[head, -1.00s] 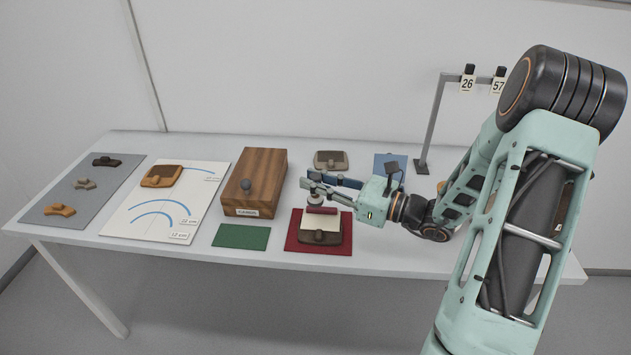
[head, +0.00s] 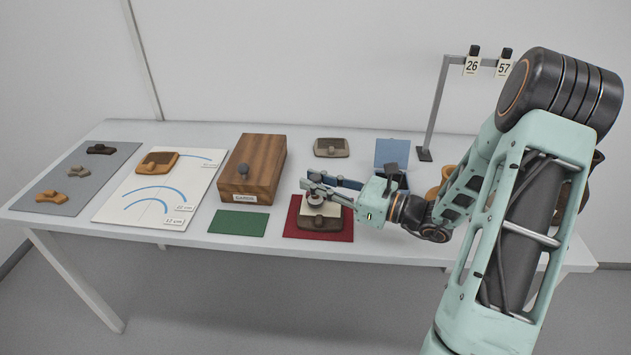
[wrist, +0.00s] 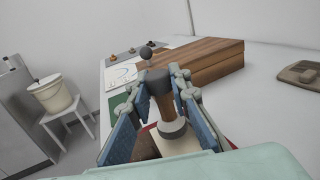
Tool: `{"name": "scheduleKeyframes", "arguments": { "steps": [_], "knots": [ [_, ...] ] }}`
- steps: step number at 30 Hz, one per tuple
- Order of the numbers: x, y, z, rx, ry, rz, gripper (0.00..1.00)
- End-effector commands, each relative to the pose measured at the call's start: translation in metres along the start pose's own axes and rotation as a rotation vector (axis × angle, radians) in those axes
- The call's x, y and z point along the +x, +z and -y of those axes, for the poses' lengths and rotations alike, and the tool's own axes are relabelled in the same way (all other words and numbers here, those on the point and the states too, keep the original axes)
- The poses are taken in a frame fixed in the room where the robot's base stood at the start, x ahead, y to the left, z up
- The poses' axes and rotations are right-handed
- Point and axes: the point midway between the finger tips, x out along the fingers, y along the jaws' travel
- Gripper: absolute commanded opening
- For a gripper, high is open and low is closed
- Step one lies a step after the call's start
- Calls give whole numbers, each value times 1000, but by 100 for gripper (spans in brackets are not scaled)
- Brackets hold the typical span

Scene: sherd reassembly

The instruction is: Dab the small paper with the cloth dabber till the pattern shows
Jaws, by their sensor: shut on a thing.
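My gripper (head: 311,186) is shut on the cloth dabber (wrist: 166,108), which has a brown handle, a dark top and a pale grey pad. The dabber is roughly upright, and its pad (head: 315,199) is over the small cream paper (head: 305,208). The paper covers part of a dark brown sherd (head: 320,223) on a red mat (head: 345,232). The paper also shows below the pad in the wrist view (wrist: 185,144). No pattern can be made out on it; the pad and fingers hide part. I cannot tell whether the pad touches it.
A wooden box (head: 268,165) with a grey knob stands left of the gripper, with a green mat (head: 238,223) before it. A beige sherd (head: 331,147) and an open blue case (head: 392,153) lie behind. A stand with number tags (head: 437,105) rises at back right.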

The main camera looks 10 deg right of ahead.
Motion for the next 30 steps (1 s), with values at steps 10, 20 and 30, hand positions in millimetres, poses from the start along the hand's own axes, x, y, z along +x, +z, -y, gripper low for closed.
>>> {"name": "scheduleKeyframes", "arguments": {
  "steps": [10, 20, 30],
  "knots": [
    [0, -1, 0, 0, 0, 0, 0],
    [0, -5, 0, 0, 0, 0, 0],
    [0, -9, 0, 0, 0, 0, 0]
  ]
}}
